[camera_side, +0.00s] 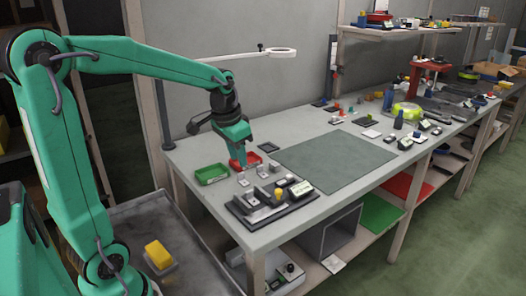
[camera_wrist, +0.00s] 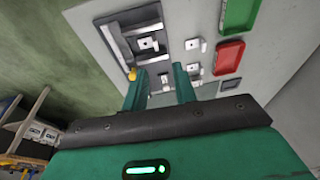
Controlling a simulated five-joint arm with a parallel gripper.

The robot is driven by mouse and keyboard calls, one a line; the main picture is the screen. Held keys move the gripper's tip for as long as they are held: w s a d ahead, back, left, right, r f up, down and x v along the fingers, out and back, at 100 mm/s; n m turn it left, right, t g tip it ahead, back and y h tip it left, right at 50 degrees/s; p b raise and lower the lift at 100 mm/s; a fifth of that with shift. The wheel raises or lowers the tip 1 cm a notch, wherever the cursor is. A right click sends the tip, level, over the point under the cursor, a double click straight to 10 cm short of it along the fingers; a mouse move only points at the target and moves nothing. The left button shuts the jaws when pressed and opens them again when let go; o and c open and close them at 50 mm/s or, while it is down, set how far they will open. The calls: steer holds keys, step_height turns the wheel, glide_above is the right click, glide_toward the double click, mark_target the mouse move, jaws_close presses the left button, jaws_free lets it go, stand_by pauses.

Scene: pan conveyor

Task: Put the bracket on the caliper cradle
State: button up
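Several small grey metal brackets stand on the bench beside the trays. One bracket (camera_side: 262,173) is in the side view; a bracket (camera_wrist: 194,69) also shows near my right fingertip in the wrist view. The caliper cradle appears to be the dark fixture with grey metal parts (camera_side: 250,206), at the bench's front edge; it also shows upper left in the wrist view (camera_wrist: 117,37). My gripper (camera_side: 238,165) points down above the bench, behind the brackets. In the wrist view its two fingers (camera_wrist: 160,72) are apart, with a small grey part visible beyond the gap. Nothing appears held.
A green tray (camera_side: 212,174) and a red tray (camera_side: 251,158) lie near my gripper. A yellow knob (camera_side: 278,194) and a small display (camera_side: 301,189) sit by the fixture. A wide green-grey mat (camera_side: 335,160) to the right is clear. A lamp arm (camera_side: 282,52) hangs above.

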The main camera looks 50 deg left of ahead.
steer(key=s+d+r+t, duration=0.2)
steer(key=s+d+t, duration=0.1)
steer(key=s+d, duration=0.7)
steer(key=s, duration=0.4)
steer(key=shift+d+h, duration=0.35)
steer(key=shift+h, duration=0.05)
